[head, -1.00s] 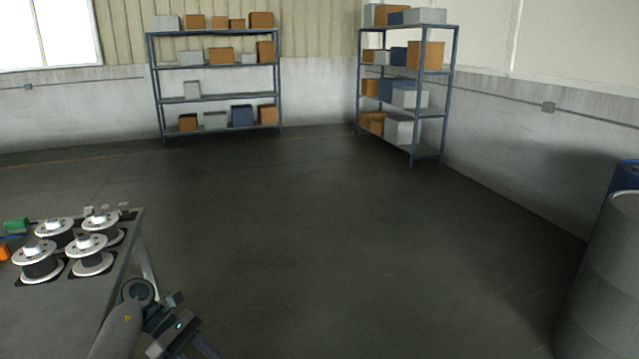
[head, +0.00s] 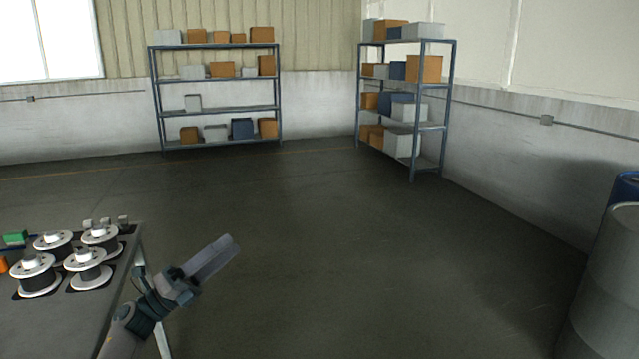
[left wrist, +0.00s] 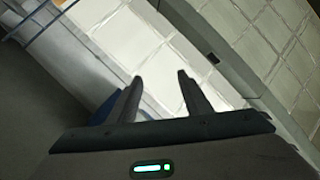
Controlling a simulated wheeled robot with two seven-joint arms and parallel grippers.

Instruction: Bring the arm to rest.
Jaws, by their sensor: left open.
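My left arm comes in from the bottom left in the head view, beside the right edge of the table. Its gripper (head: 228,245) points up and to the right over open floor. In the left wrist view its two dark fingers (left wrist: 160,88) stand apart with nothing between them. Beyond the fingers that view shows pale wall panels, tilted. My right gripper does not show in either view.
A grey table (head: 75,315) at the left holds several wire spools (head: 88,268) and a green block (head: 14,238). Shelving racks (head: 215,109) (head: 430,126) with boxes stand at the back. A grey drum (head: 612,285) and a blue drum (head: 626,188) stand at the right. The middle floor is clear.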

